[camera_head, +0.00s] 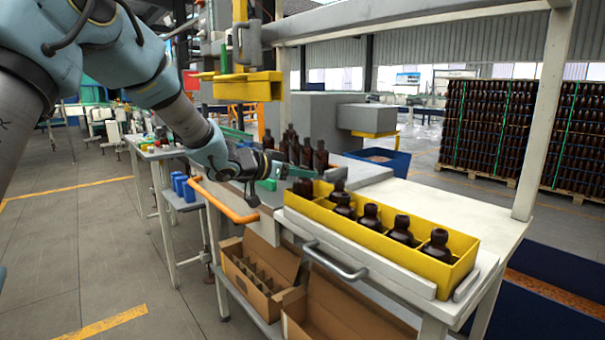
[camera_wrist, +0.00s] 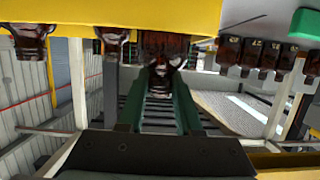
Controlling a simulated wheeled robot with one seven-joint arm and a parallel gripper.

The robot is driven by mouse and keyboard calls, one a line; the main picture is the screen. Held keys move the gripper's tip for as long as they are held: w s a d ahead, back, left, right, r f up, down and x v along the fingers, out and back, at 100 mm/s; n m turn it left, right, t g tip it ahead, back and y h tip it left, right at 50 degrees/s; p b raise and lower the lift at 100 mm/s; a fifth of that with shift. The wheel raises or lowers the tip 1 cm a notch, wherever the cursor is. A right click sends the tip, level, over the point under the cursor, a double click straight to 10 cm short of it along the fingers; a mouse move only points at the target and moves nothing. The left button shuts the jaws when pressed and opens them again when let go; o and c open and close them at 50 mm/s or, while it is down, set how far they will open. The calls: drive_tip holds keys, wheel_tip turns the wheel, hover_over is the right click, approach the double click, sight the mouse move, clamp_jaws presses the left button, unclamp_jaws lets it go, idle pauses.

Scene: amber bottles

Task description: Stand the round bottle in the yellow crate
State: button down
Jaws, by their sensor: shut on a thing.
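The yellow crate (camera_head: 377,238) stands on the white table, with several dark amber bottles (camera_head: 401,228) upright in a row inside it. My gripper (camera_head: 292,178) is at the crate's far left end. Its green fingers are shut on a dark amber bottle (camera_head: 304,188), the round bottle. In the wrist view, which looks upside down, this bottle (camera_wrist: 163,78) sits between the fingertips (camera_wrist: 163,100), against the yellow crate (camera_wrist: 165,14). The crate wall hides its lower part in the head view. I cannot tell whether it touches the crate floor.
More amber bottles (camera_head: 294,150) stand in a group just behind my gripper. Neighbouring crate bottles (camera_head: 337,191) are close on the right. An orange rail (camera_head: 222,203) and a grey handle (camera_head: 335,262) jut from the table front. Cardboard boxes (camera_head: 262,273) sit below.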

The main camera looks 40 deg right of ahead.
drive_tip(key=c, duration=0.5)
unclamp_jaws()
drive_tip(key=b+v, duration=0.2)
drive_tip(key=v, duration=0.8)
drive_tip(key=shift+a, duration=0.35)
drive_tip(key=shift+r, duration=0.15)
